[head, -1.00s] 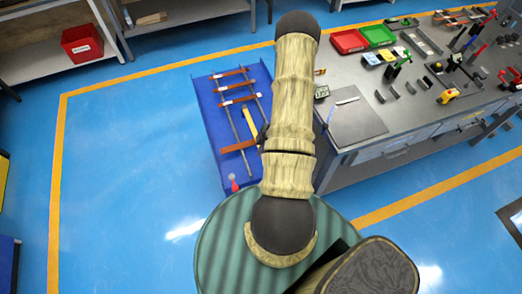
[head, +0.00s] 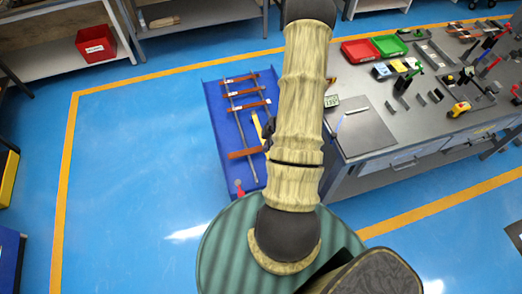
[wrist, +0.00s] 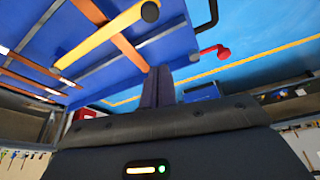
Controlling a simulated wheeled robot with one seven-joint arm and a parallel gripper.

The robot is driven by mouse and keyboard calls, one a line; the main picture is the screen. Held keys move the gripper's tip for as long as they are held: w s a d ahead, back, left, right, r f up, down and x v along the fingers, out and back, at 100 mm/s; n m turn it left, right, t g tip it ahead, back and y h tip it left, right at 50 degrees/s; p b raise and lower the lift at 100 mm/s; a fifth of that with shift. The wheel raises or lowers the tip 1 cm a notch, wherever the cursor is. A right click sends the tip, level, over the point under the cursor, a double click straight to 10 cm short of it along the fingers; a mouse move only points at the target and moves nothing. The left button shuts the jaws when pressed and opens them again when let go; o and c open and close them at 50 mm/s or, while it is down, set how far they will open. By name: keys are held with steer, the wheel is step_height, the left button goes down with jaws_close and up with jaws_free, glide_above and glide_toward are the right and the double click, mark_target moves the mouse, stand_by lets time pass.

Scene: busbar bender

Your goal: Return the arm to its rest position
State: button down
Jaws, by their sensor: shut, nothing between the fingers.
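My arm rises through the middle of the head view, over the gap between the blue cart (head: 224,140) and the grey workbench (head: 430,135). My gripper cannot be made out in the head view. In the wrist view my gripper (wrist: 158,88) shows two dark fingers pressed together, with nothing between them. The blue cart surface also shows in the wrist view (wrist: 45,25), with copper-coloured and grey bars and a yellow bar (wrist: 105,35) near the fingertips. I cannot tell the exact gap between the fingers and the bars.
The workbench carries a red tray (head: 360,51), a green tray (head: 389,45) and several small tools. Shelving with a red bin (head: 96,43) stands at the back left. The blue floor (head: 140,150) left of the cart is clear.

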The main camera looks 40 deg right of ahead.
steer(key=shift+v, duration=0.85)
steer(key=shift+w+a, duration=0.15)
